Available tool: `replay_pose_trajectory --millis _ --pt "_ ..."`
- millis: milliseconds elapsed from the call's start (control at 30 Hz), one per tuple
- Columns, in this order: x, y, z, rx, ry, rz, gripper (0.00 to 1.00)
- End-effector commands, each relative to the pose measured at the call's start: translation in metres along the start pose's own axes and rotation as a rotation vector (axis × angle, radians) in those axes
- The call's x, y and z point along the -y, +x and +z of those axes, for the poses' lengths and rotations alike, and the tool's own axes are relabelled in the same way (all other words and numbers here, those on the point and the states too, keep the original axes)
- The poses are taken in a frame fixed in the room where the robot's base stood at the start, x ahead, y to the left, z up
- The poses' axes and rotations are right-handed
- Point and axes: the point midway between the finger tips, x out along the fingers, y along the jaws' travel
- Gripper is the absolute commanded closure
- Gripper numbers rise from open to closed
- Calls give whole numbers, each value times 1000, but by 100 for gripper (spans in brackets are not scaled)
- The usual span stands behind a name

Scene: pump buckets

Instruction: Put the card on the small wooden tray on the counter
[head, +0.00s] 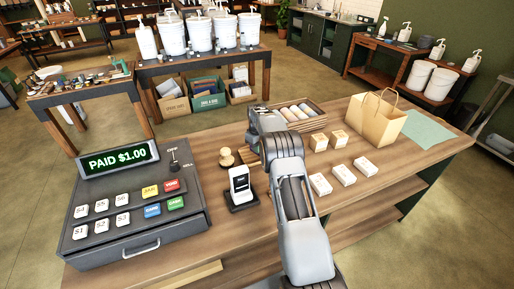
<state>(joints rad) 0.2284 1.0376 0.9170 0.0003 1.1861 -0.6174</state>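My arm reaches up over the counter (205,140) from the bottom of the head view. Its far end bends over behind the wooden stamp-like piece, and my gripper's fingers are hidden behind my own arm links. I cannot make out a card. A small flat wooden piece (247,155), possibly the small wooden tray, lies just left of my arm and is partly covered by it. The round-topped wooden piece (226,156) stands beside it. A white-faced card reader (240,184) stands on a dark base in front of them.
A dark cash register (135,215) reading "PAID $1.00" fills the counter's left. Right of my arm are several small boxes (343,174), a paper bag (376,118) and a green sheet (427,130). A tray of rolls (318,121) stands behind. The counter's front right is clear.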

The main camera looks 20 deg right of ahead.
Motion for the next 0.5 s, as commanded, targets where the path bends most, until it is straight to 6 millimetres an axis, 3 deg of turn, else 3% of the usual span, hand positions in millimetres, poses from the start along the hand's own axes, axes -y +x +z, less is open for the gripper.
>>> replay_pose_trajectory --millis 100,400,500 --pt "0 4 0 0 0 0 100" --pt "0 3 0 0 0 0 74" --pt "0 3 0 0 0 0 74"
